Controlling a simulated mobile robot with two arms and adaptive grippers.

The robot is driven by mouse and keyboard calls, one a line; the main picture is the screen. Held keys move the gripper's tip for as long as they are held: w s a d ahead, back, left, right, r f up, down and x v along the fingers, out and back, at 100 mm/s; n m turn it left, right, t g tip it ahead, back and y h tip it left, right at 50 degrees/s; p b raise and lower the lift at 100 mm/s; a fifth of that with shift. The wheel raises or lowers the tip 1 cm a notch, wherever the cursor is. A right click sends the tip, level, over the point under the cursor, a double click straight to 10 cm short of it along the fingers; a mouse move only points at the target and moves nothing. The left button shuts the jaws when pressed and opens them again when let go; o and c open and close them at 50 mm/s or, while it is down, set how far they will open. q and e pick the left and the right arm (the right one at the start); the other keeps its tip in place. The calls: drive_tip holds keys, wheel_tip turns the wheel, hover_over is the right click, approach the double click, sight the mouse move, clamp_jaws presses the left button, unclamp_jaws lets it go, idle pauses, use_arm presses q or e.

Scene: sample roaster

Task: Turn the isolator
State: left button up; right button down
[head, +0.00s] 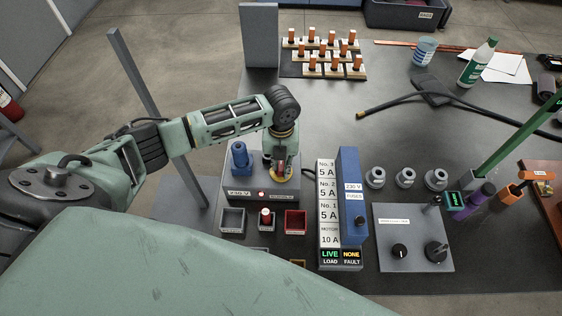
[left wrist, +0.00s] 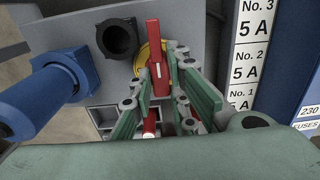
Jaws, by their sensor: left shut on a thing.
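The isolator is a red handle (left wrist: 156,62) on a round yellow plate (head: 284,175), on the front of a grey supply box (head: 240,188). My left gripper (head: 280,160) reaches down over it from above. In the left wrist view its fingers (left wrist: 160,84) are closed on the red handle, which stands upright in that picture. In the head view the gripper hides most of the handle. A small red lamp (head: 261,194) shows on the box front. My right gripper is in neither view.
A blue plug (head: 240,158) stands left of the handle. A fuse panel (head: 328,205) with a blue cover (head: 350,190) stands close on the right, its display reading LIVE and NONE. Small trays, one red (head: 295,222), lie in front. A grey post (head: 145,75) stands behind my left arm.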

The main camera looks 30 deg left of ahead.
use_arm(q)
clamp_jaws()
drive_tip(key=shift+r+n+p, duration=0.2)
drive_tip(key=shift+n+p, duration=0.7)
drive_tip(key=shift+p, duration=0.15)
drive_tip(key=n+p, duration=0.2)
drive_tip(key=n, duration=0.1)
drive_tip(key=shift+f+n+p, duration=0.15)
drive_tip(key=shift+n+p, duration=0.75)
drive_tip(key=shift+n, duration=0.3)
drive_tip(key=o, duration=0.8)
unclamp_jaws()
